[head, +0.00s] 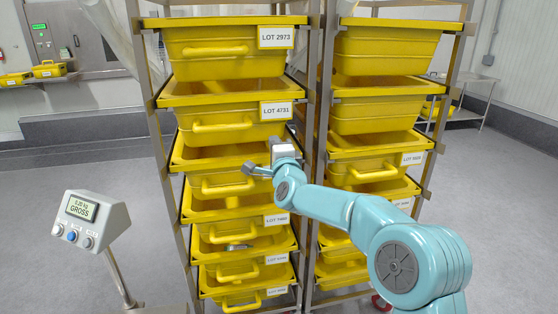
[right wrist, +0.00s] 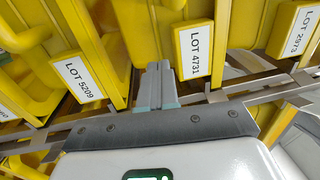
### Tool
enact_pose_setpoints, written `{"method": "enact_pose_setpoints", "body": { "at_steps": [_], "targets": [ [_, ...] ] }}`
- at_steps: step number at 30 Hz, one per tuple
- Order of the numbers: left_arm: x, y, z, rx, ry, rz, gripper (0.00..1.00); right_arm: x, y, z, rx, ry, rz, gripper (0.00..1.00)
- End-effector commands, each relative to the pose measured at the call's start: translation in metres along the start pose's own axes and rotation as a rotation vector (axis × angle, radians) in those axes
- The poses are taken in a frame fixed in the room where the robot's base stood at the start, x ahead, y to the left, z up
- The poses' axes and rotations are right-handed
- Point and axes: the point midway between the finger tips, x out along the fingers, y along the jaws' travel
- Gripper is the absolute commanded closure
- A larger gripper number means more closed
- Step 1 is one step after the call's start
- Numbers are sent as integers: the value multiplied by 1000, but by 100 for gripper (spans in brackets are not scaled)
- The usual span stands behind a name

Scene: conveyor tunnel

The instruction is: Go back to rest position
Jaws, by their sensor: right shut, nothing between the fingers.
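My right arm comes in from the right in the head view and reaches across to the left rack. My right gripper (head: 254,169) is shut and empty, in front of the third yellow bin from the top (head: 215,160) of that rack. In the right wrist view the two fingers of the gripper (right wrist: 157,72) lie together, pointing at the yellow bins, between the labels LOT 5209 (right wrist: 82,80) and LOT 4731 (right wrist: 193,52). Whether the fingertips touch a bin I cannot tell. My left gripper is not in view.
Two metal racks of stacked yellow bins stand ahead; the right rack has a bin (head: 384,103) near its top. A scale display (head: 90,220) reading GROSS stands at the lower left. A metal side table (head: 470,90) is at the back right. Grey floor (head: 500,200) at the right is clear.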

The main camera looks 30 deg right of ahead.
Motion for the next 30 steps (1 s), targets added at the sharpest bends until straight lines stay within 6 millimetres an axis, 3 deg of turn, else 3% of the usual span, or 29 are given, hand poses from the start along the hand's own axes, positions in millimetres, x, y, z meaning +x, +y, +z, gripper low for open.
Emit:
{"method": "enact_pose_setpoints", "body": {
  "at_steps": [3,9,16,19,22,25,29,30],
  "targets": [
    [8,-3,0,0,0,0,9,-21,1,0,0,0,-2,100],
    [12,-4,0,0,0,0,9,-41,0,0,0,0,-2,100],
    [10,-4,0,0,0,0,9,-45,-3,0,0,1,-2,100],
    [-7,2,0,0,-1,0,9,-40,3,0,-8,2,34,100],
    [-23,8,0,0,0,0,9,-43,59,14,-33,-28,158,100],
    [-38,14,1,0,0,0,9,-68,133,34,-75,-92,330,100],
    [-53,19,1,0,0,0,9,-128,224,60,-187,-221,563,100],
    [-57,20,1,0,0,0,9,-152,249,67,-229,-271,633,100]
  ]
}}
